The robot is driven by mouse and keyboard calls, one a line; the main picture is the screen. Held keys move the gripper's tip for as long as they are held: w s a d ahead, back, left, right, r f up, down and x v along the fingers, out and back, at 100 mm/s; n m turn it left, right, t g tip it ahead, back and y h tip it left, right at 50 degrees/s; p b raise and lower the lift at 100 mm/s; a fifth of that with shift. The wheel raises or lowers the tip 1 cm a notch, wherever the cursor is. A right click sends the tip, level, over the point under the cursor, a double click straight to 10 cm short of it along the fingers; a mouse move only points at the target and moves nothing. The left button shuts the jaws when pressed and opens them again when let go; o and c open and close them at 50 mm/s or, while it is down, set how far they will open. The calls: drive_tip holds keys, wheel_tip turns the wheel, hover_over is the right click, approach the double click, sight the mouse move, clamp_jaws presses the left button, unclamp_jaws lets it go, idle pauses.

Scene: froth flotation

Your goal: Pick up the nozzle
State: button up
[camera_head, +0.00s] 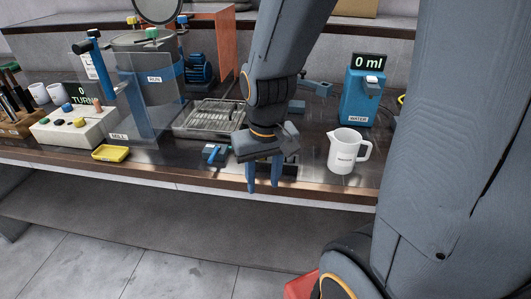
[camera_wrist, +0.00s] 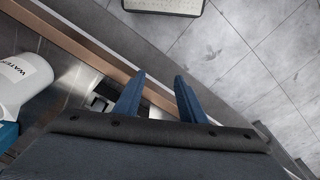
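No part in view is labelled as the nozzle. A small blue piece with a handle (camera_head: 213,154) lies on the dark bench, left of my gripper, and may be it; I cannot tell for sure. My gripper (camera_head: 263,188) hangs at the bench's front edge with its two blue fingers pointing down. The fingers are apart with nothing between them. In the wrist view my gripper (camera_wrist: 160,78) also shows an empty gap, over the bench edge and floor. My gripper hides part of the bench behind it, including a dark display.
A white jug (camera_head: 345,152) stands right of my gripper, before the blue water dispenser (camera_head: 362,97). A metal tray (camera_head: 207,119), the mill (camera_head: 150,95), a yellow dish (camera_head: 111,153) and a control box (camera_head: 72,128) stand to the left.

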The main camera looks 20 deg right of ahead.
drive_tip(key=w+d+r+m, duration=0.2)
drive_tip(key=d+m, duration=0.2)
drive_tip(key=m, duration=0.3)
drive_tip(key=w+d+r+m, duration=0.3)
drive_tip(key=m, duration=0.3)
drive_tip(key=w+d+r+m+g, duration=0.1)
drive_tip(key=w+d+r+m, duration=0.1)
drive_tip(key=m, duration=0.5)
drive_tip(key=shift+w+d+r+m, duration=0.15)
drive_tip(key=shift+d+r, duration=0.1)
drive_tip(key=shift+d, duration=0.45)
drive_tip(key=shift+w+d+r+m, duration=0.15)
drive_tip(key=shift+d+r, duration=0.1)
drive_tip(key=shift+d, duration=0.4)
drive_tip(key=shift+w+f+p, duration=0.1)
drive_tip(key=shift+f+p, duration=1.15)
drive_tip(key=shift+f, duration=2.55)
clamp_jaws()
